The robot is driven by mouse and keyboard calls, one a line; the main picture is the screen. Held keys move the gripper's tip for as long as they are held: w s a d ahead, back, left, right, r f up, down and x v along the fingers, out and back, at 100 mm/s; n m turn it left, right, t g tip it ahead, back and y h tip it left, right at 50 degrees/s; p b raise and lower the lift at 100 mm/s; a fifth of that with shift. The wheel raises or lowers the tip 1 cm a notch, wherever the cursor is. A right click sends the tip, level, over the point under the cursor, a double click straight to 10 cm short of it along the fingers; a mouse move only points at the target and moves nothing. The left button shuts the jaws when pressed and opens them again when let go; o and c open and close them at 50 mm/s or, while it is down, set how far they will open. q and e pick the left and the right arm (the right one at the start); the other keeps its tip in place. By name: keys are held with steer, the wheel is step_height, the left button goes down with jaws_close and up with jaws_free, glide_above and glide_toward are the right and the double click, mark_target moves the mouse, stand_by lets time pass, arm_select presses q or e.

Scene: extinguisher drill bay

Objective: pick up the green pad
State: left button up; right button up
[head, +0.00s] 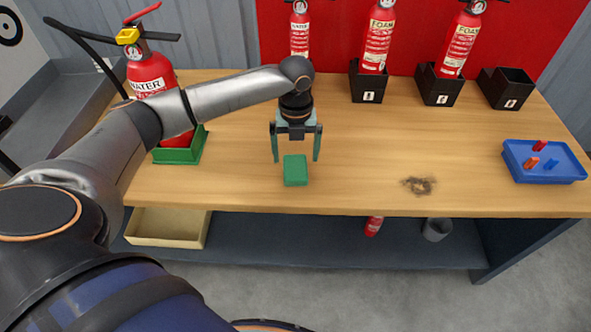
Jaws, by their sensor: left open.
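The green pad (295,171) is a small green block lying on the wooden bench near its front edge. My left gripper (296,158) is open and points down at the pad. Its two fingers show to the left and right of the pad's far end, with gaps on both sides. I cannot tell how high the fingertips are above the bench top. Nothing is held between the fingers. My right gripper is not in view.
A fire extinguisher (150,75) stands in a green holder (180,152) at left, partly behind my arm. More extinguishers in black holders line the back. A blue tray (545,175) with small pegs sits at right. The middle bench (370,140) is clear beside a dark stain (419,186).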

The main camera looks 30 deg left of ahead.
mark_target(295, 168)
arm_select(q)
step_height(295, 168, down, 5)
steer(key=shift+w+a+f+b, duration=0.1)
steer(key=shift+a+b, duration=0.05)
steer(key=shift+b, duration=0.15)
steer(key=c, duration=1.2)
